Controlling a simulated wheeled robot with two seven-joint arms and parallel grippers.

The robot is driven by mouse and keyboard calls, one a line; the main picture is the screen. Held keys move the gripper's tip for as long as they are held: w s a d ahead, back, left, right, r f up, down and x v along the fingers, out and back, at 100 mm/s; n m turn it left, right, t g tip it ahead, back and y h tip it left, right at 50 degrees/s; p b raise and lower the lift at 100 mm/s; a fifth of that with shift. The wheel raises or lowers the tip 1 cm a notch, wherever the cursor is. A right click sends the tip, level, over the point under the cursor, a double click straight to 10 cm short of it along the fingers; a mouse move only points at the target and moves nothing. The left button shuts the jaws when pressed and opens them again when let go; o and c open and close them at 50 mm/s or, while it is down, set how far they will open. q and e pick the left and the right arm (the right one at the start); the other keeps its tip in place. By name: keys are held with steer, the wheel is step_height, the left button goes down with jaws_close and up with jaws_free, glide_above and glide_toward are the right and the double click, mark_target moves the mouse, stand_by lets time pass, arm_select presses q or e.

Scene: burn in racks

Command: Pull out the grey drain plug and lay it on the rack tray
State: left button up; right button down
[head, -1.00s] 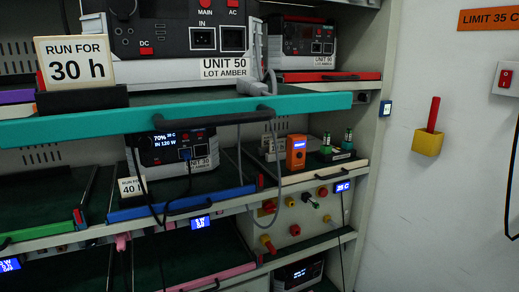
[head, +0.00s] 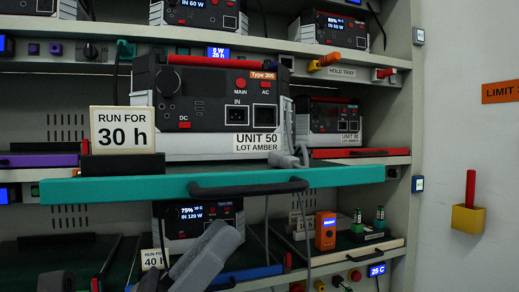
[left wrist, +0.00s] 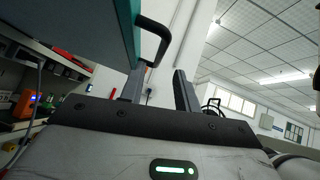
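A grey plug (head: 287,160) with a grey cable is at the right front corner of UNIT 50 (head: 210,115), just above the teal-edged tray (head: 120,188). I cannot tell whether it is seated in anything. The IN and AC sockets on the unit's front look empty. My left gripper is below the teal tray in the head view, its grey body (head: 208,262) in front of the lower unit. In the left wrist view its two dark fingers (left wrist: 158,76) are apart with nothing between them. The tray's teal edge and black handle (left wrist: 155,38) are above them. My right gripper is not in view.
A RUN FOR 30 h sign (head: 122,130) stands on the teal tray's left part. The tray's dark handle (head: 248,187) juts forward. Below are an orange device (head: 325,230) and green cells. A yellow holder (head: 468,219) is on the right wall.

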mark_target(259, 191)
arm_select(q)
steer(key=p+x, duration=0.3)
steer(key=x, duration=0.4)
steer(key=shift+w+d+r+p, duration=0.1)
steer(key=shift+d+r+p, duration=0.1)
steer(key=shift+p, duration=0.1)
jaws_close()
